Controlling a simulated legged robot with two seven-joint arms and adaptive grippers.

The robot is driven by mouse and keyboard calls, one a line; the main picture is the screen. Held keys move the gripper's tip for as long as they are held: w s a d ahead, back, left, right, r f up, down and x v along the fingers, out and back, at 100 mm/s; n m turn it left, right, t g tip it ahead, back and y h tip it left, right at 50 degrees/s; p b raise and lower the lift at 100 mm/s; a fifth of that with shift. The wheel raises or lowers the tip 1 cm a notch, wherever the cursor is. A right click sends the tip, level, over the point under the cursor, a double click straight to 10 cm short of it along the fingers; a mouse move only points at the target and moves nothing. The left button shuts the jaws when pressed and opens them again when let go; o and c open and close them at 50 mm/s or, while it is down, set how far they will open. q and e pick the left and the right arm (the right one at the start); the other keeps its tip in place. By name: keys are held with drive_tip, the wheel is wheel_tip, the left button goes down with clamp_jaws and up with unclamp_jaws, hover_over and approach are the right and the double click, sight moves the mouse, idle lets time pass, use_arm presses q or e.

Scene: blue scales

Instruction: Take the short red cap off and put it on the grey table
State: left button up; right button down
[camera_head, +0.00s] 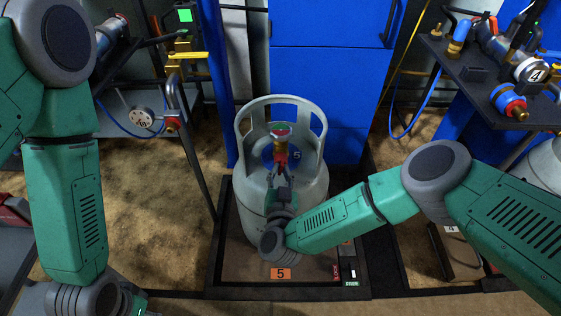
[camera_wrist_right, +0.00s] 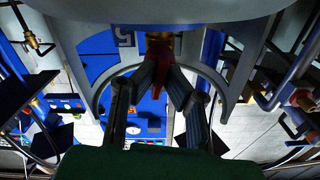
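A grey gas cylinder (camera_head: 262,205) with a collar handle stands upright on a framed platform. On its brass valve, below a round red knob (camera_head: 281,132), is the short red cap (camera_head: 281,159). The red cap also shows in the right wrist view (camera_wrist_right: 162,50), between the fingers. My right gripper (camera_head: 281,178) reaches the valve from the front, its fingertips closed in on the cap's sides and partly hiding it. My left arm hangs at the left; its gripper is out of the picture. A grey surface (camera_head: 12,250) shows at the left edge; I cannot tell if it is the grey table.
The cylinder's collar (camera_head: 243,130) stands around the valve, open toward my gripper. A dark shelf (camera_head: 470,75) with valves and fittings is at the upper right. A bent pipe (camera_head: 190,140) rises left of the cylinder. Blue cabinets (camera_head: 325,75) stand behind.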

drive_tip(key=shift+a+r+n+p, duration=0.1)
drive_tip(key=shift+n+p, duration=0.7)
drive_tip(key=shift+n, duration=1)
drive_tip(key=shift+s+n+p, duration=0.1)
drive_tip(key=shift+n+p, duration=0.6)
drive_tip(key=shift+n, duration=1)
